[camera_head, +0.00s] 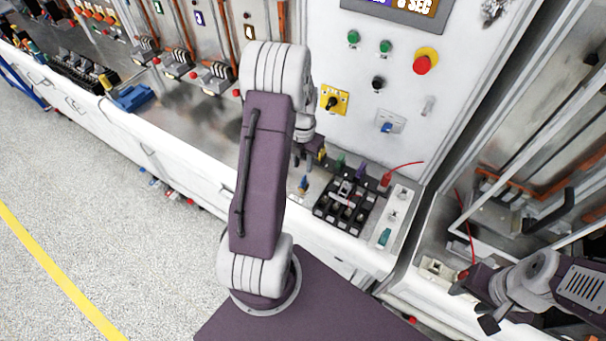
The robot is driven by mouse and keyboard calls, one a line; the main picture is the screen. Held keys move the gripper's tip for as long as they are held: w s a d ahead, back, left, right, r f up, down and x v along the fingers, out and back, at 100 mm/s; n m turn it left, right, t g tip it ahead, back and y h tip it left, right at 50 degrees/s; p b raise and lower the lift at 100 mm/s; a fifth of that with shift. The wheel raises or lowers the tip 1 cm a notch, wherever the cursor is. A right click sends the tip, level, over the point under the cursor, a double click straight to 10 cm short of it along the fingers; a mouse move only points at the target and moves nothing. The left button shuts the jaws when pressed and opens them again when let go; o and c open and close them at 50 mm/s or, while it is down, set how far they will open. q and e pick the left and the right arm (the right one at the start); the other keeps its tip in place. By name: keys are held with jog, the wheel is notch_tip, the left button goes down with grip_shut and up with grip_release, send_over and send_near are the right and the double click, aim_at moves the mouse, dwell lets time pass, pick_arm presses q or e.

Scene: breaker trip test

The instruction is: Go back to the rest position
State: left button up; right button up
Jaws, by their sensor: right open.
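My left arm stands in the middle of the head view, raised in front of the workbench. My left gripper (303,158) is small and dark, partly hidden behind my own forearm, above the bench top to the left of the black breaker block. I cannot make out whether its fingers are apart. My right gripper (473,301) is at the lower right, with its fingers apart and nothing seen between them. It is close to the lower part of the right-hand bay, near a small pale socket block.
The black breaker block (345,206) sits on the bench, with a red lead (403,167) behind it. A control panel (350,62) with a red emergency button (422,65) rises behind. Grey floor at the left is largely open.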

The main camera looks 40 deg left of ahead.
pick_arm(q)
jog(key=shift+r, duration=0.7)
jog(key=shift+f, duration=0.1)
jog(key=s+d+f+m+b, duration=0.1)
jog(key=d+m+b, duration=0.1)
jog(key=m, duration=0.3)
jog(key=s+d+f+m+b, duration=0.1)
jog(key=d+m+b, duration=0.1)
jog(key=m, duration=0.3)
jog(key=d+m+b, duration=0.2)
jog(key=d+m, duration=0.2)
jog(key=m, duration=0.1)
jog(key=shift+s+d+f, duration=0.3)
jog(key=shift+s+f, duration=0.1)
jog(key=s+d+m+b, duration=0.1)
jog(key=m, duration=0.2)
jog(key=s+d+f+m+b, duration=0.1)
jog(key=d+m, duration=0.1)
jog(key=m, duration=0.2)
jog(key=s+d+m, duration=0.1)
jog(key=m, duration=0.2)
jog(key=shift+s+d+f+t+b, duration=0.1)
jog(key=shift+d+f+t+b, duration=0.25)
jog(key=shift+f+t+b, duration=0.05)
jog(key=s+d+f+m+b, duration=0.2)
jog(key=s+d+m, duration=0.1)
jog(key=m, duration=0.9)
jog(key=shift+s+d+m, duration=0.4)
jog(key=shift+s, duration=0.5)
